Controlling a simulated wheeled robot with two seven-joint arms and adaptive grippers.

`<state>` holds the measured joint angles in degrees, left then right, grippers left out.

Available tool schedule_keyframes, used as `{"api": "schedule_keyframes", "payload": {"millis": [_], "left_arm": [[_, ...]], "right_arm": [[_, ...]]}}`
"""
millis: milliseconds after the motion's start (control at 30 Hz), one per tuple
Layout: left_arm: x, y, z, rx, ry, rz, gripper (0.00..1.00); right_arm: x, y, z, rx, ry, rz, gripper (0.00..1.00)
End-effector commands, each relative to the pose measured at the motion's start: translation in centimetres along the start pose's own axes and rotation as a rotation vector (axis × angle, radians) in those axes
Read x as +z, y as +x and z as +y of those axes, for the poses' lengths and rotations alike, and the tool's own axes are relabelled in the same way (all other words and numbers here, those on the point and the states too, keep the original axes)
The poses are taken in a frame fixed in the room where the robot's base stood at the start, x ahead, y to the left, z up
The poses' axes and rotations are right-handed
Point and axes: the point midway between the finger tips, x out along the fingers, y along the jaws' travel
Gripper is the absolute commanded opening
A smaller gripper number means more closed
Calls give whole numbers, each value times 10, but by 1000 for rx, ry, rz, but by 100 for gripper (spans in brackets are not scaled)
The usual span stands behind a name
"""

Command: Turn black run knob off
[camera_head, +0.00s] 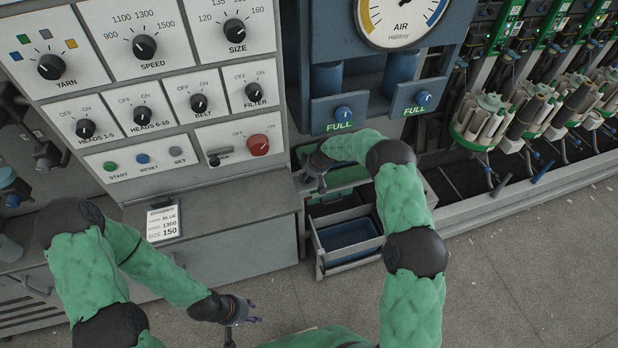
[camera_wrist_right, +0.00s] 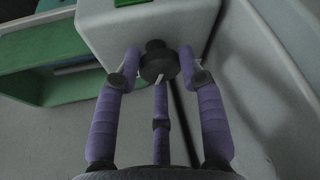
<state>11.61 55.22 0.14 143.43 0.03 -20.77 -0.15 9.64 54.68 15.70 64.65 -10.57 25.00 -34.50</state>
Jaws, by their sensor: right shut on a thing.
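The black run knob (camera_wrist_right: 159,62) sits on the face of a pale grey box (camera_wrist_right: 110,28) in the right wrist view. A pale line shows on the knob, but no on or off marking is readable there. My right gripper (camera_wrist_right: 160,68) has its purple fingers around the knob, shut on it. In the head view my right gripper (camera_head: 316,170) is beside the right side of the control cabinet, and the knob is hidden there. My left gripper (camera_head: 246,311) is low in front of the cabinet, apart from everything, its fingers spread and empty.
The control panel (camera_head: 105,75) carries several other black knobs and a red knob (camera_head: 258,145). A white card (camera_head: 163,223) lies on the ledge. A blue bin (camera_head: 347,236) stands below my right gripper. Winding heads (camera_head: 480,120) line the right. The floor is clear.

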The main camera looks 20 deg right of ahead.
Motion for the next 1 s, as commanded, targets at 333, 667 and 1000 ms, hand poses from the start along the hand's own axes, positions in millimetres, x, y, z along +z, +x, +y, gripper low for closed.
{"api": "schedule_keyframes", "payload": {"millis": [333, 667, 1000], "left_arm": [[-1, 20, -7, 0, 0, 0, 40], [-1, 23, -8, 0, 0, 0, 40], [-1, 23, -8, 0, 0, 0, 40]], "right_arm": [[-4, -1, 4, -40, -121, 9, 7], [-5, -3, 4, -52, -151, 10, 7], [-6, -3, 4, -51, -150, 10, 60]]}}
